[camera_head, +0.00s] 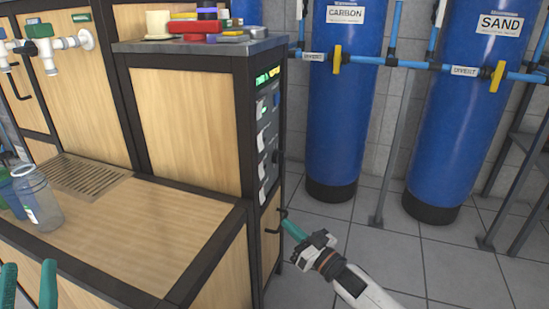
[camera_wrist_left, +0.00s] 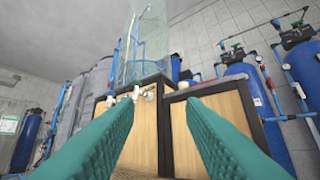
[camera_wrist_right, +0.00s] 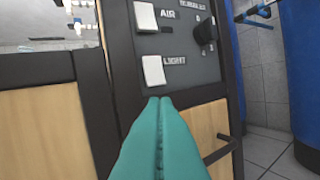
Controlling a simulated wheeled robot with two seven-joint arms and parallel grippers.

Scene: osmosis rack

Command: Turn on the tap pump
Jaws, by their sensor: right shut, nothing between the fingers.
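The control panel (camera_head: 269,145) is on the narrow side of the wooden cabinet, under a lit green display (camera_head: 267,76). It has a column of white rocker switches; their labels are too small to read in the head view. The right wrist view shows the AIR switch (camera_wrist_right: 145,17), the LIGHT switch (camera_wrist_right: 153,70) and a black knob (camera_wrist_right: 205,32). I cannot make out a tap pump label. My right gripper (camera_head: 286,222) is shut and empty, its tips just below the LIGHT switch (camera_wrist_right: 160,101); contact is unclear. My left gripper (camera_head: 29,278) is open and empty at the lower left, also seen in its wrist view (camera_wrist_left: 155,105).
A black door handle (camera_head: 271,222) sits by my right fingers. White taps (camera_head: 62,43) are above. Blue tanks (camera_head: 345,120) stand behind right. The tiled floor (camera_head: 440,270) is free at right.

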